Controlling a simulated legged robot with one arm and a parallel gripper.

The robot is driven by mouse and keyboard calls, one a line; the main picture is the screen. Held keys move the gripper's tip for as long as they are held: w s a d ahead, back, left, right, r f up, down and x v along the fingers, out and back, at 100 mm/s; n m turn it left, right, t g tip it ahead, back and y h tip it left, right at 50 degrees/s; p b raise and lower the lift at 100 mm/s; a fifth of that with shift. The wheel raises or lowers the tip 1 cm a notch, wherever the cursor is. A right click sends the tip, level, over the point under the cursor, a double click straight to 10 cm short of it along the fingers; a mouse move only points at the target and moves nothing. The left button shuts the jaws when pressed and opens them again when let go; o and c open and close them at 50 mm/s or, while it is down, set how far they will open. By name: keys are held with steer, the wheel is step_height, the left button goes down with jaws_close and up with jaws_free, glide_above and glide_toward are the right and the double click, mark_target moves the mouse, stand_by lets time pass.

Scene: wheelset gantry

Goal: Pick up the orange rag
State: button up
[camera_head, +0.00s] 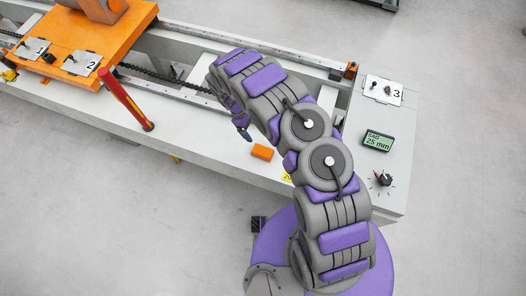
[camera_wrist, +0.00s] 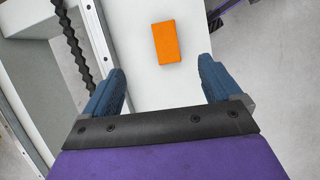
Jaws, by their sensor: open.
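The orange rag (camera_head: 262,152) is a small folded block lying flat on the white bench top (camera_head: 200,146), near its front edge. In the wrist view the orange rag (camera_wrist: 167,42) lies ahead of my gripper (camera_wrist: 160,82), roughly midway between the two blue fingers and beyond their tips. My gripper is open and empty, with a clear gap between the fingers. In the head view my gripper (camera_head: 243,128) hangs above the bench, up and left of the rag, partly hidden by my arm.
A red and yellow handle (camera_head: 128,100) stands left of the rag. An orange carriage (camera_head: 85,42) with plates 1 and 2 sits on the rail at left. A green display (camera_head: 376,140), a black knob (camera_head: 384,179) and switch plate 3 (camera_head: 383,90) are at right. The bench around the rag is clear.

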steer(key=a+f, duration=0.1)
steer(key=f, duration=0.1)
steer(key=b, duration=0.3)
glide_above(262, 150)
steer(key=a, duration=0.1)
step_height(262, 150, down, 11)
steer(key=shift+r, duration=0.2)
steer(key=shift+f, duration=0.5)
steer(key=x, duration=0.2)
steer(key=b+x, duration=0.1)
steer(key=x, duration=0.1)
steer(key=shift+w+f, duration=0.15)
steer(key=shift+f, duration=0.35)
steer(key=shift+r, duration=0.1)
steer(key=shift+a, duration=0.1)
steer(key=c, duration=1.1)
steer(key=shift+o, duration=0.2)
steer(key=shift+r, duration=0.1)
step_height(262, 150, up, 10)
steer(key=shift+f+p, duration=0.1)
steer(key=shift+p, duration=1)
